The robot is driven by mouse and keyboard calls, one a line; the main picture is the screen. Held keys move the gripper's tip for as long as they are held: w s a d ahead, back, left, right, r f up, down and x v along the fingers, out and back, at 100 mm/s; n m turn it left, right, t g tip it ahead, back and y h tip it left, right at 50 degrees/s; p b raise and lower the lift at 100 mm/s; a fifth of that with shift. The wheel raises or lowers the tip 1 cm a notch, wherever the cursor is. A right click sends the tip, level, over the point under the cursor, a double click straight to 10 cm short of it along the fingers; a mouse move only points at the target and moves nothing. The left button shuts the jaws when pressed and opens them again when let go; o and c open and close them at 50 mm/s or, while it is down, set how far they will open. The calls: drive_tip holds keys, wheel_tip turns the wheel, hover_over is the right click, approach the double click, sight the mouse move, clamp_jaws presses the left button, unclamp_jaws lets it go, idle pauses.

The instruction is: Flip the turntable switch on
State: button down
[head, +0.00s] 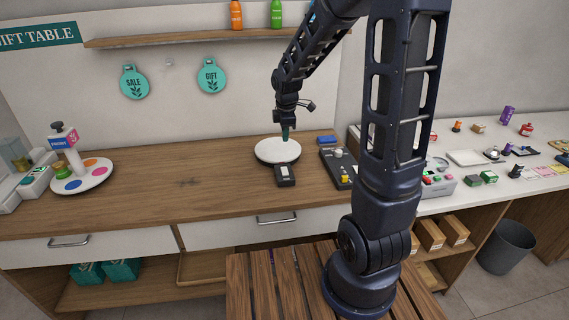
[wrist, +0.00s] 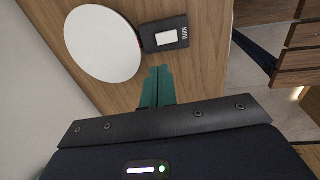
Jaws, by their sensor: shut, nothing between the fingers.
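The turntable is a round white disc (head: 278,151) on the wooden counter, and it also shows in the wrist view (wrist: 103,45). Its black switch box (head: 285,175) sits at the disc's near edge, with a pale rocker on top. In the wrist view the box (wrist: 151,48) shows the white rocker (wrist: 166,38) and a label that seems to read "TURN". My gripper (head: 286,136) has green fingers and hangs over the disc in the head view. In the wrist view its fingertips (wrist: 159,70) are together and empty, just beside the switch box. The exact height above the counter is unclear.
A stand with coloured dots (head: 82,176) is at the far left. Counter between is clear. A shelf with bottles (head: 236,15) runs above, with hanging tags (head: 211,76) below.

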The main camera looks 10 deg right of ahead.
sight(284, 169)
drive_tip(key=shift+f, duration=0.15)
drive_tip(key=f, duration=0.4)
drive_tip(key=w+f, duration=0.1)
drive_tip(key=f, duration=0.8)
drive_tip(key=shift+w+f, duration=0.1)
drive_tip(key=shift+w, duration=0.3)
drive_tip(key=shift+f, duration=0.2)
drive_tip(key=shift+w+f, duration=0.2)
drive_tip(key=shift+s, duration=0.25)
drive_tip(key=shift+s+r, duration=0.2)
drive_tip(key=shift+s, duration=0.4)
drive_tip(key=shift+r, duration=0.15)
